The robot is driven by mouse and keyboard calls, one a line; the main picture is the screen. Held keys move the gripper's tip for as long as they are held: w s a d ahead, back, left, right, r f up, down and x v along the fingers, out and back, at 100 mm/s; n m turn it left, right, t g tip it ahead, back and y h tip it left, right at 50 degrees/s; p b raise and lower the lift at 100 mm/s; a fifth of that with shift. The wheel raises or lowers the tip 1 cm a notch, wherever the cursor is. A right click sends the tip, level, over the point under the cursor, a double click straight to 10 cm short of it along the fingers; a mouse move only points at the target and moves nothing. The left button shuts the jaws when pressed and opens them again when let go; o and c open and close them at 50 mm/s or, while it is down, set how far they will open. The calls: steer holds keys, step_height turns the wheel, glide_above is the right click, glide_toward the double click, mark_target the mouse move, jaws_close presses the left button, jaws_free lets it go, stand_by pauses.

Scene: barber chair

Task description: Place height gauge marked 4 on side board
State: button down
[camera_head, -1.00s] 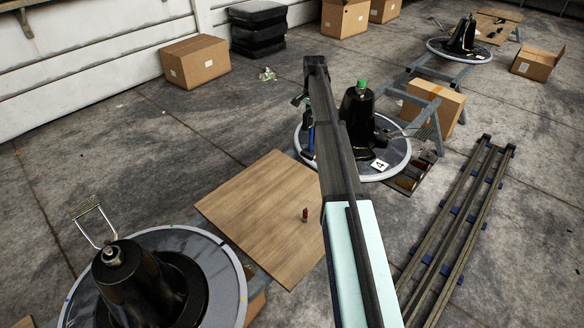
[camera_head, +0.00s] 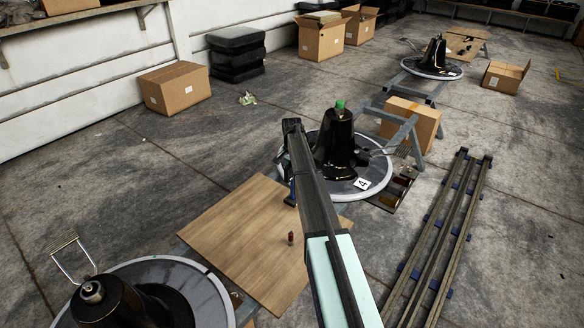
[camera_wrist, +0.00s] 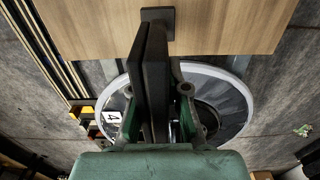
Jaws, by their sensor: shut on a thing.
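My gripper (camera_wrist: 158,105) has green fingers in the wrist view, shut on a dark upright thing, likely the height gauge (camera_wrist: 152,65). Its square dark foot (camera_wrist: 157,16) shows against the wooden side board (camera_wrist: 85,30); I cannot tell whether it touches. A white "4" tag (camera_head: 362,183) lies on the round disc (camera_head: 345,190); it also shows in the wrist view (camera_wrist: 113,117). I cannot read a mark on the held thing. In the head view, my arm hides most of the gripper. The side board (camera_head: 235,235) lies left of my arm.
A small dark-red piece (camera_head: 291,238) stands on the board near its right side. A black chair base (camera_head: 338,150) stands on the disc; another base (camera_head: 115,300) is at lower left. A tray (camera_head: 397,190) of small pieces lies beside the disc. The board's left part is clear.

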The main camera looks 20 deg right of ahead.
steer(key=shift+f, duration=2.1)
steer(key=c, duration=1.2)
jaws_free()
step_height(320, 180, up, 12)
steer(key=shift+r, duration=0.1)
